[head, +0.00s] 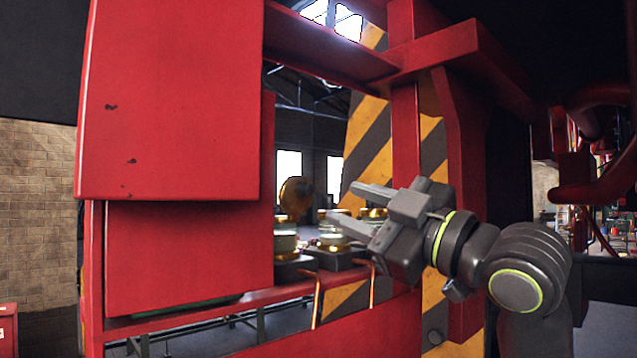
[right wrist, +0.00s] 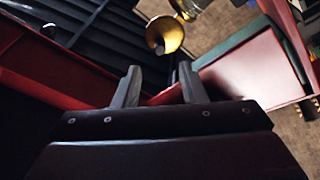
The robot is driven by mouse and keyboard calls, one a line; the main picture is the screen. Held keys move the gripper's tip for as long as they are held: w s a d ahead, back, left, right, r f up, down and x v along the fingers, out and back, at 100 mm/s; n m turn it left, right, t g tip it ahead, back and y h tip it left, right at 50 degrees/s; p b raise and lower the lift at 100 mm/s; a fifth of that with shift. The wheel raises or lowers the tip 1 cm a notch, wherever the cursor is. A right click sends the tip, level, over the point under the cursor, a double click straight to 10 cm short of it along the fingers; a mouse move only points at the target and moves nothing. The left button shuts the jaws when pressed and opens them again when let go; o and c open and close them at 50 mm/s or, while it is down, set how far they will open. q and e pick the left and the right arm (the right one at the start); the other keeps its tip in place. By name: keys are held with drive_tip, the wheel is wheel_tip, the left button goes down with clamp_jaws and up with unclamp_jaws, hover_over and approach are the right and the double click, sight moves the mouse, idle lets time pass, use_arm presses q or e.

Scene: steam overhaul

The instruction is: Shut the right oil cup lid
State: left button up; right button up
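Several brass-and-glass oil cups stand on dark blocks behind the red frame in the head view. The left one (head: 285,238) has a round brass lid (head: 295,195) standing up, open, above it. Another cup (head: 332,238) stands to its right, and a third (head: 373,213) is partly hidden by my right gripper (head: 341,203). That gripper is open and empty, its fingers pointing left toward the cups. In the right wrist view, a brass lid (right wrist: 165,34) shows beyond the parted fingertips (right wrist: 158,70), apart from them. I cannot tell which cup is the right one. My left gripper is not in view.
A large red panel (head: 175,100) fills the left side. A red upright (head: 404,130) and a striped yellow-black plate (head: 368,150) stand behind my right gripper. Thin copper pipes (head: 316,300) run down in front of the cups. A red rail (head: 220,307) crosses below.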

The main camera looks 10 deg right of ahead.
sight(310, 190)
drive_tip(key=p+x, duration=0.2)
drive_tip(key=x, duration=0.3)
drive_tip(key=shift+a+r, duration=0.1)
drive_tip(key=shift+a, duration=0.05)
drive_tip(key=shift+x, duration=0.8)
drive_tip(key=shift+w, duration=0.1)
clamp_jaws()
